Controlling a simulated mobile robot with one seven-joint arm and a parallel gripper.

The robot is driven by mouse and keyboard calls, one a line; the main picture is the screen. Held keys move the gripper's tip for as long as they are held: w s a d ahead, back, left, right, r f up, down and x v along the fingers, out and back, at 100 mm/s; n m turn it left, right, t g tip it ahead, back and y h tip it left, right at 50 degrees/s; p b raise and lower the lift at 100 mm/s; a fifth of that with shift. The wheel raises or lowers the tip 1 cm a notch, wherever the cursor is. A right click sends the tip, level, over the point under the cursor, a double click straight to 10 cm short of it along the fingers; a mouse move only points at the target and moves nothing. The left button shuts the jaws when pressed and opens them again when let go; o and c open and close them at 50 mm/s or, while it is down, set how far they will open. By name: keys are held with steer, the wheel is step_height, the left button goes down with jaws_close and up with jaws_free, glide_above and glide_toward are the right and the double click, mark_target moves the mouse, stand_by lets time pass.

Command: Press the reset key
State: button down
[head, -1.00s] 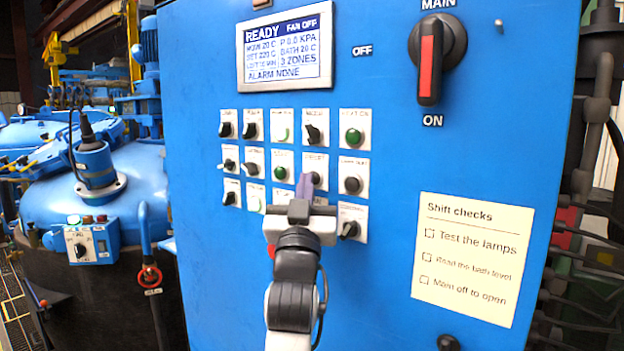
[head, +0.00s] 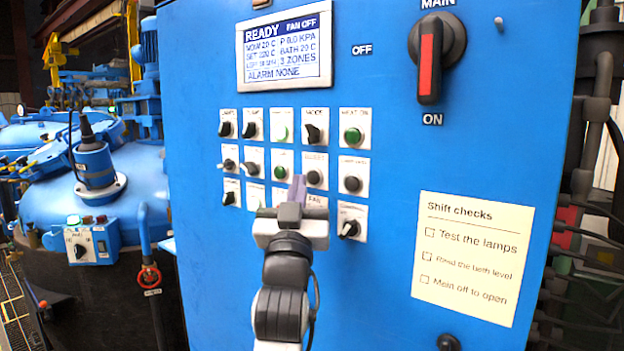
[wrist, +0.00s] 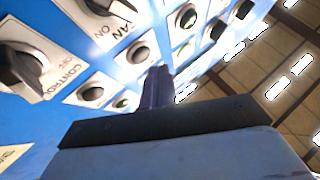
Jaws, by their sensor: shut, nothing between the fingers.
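The key panel on the blue cabinet has small key labels too blurred to pick out the reset key by name. In its middle row are a green key (head: 280,172), a dark round key (head: 315,177) and another dark key (head: 352,184). My gripper (head: 298,183) is shut and empty, its tips in front of the panel between the green key and the first dark key. In the wrist view, the fingers (wrist: 157,82) appear beside the dark key (wrist: 138,53); I cannot tell if they touch anything. My gripper hides part of the bottom row.
The display (head: 285,45) reads READY and ALARM NONE. Rotary switches surround the keys, including a CONTROL switch (wrist: 22,68). A large main switch (head: 432,62) is at upper right, above a Shift checks note (head: 472,257). A blue furnace lid stands at left.

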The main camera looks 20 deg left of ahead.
steer(key=shift+s+a, duration=0.25)
steer(key=shift+s, duration=0.45)
steer(key=shift+s+a, duration=0.25)
steer(key=shift+s, duration=0.45)
steer(key=shift+s+a, duration=0.25)
steer(key=shift+s, duration=0.45)
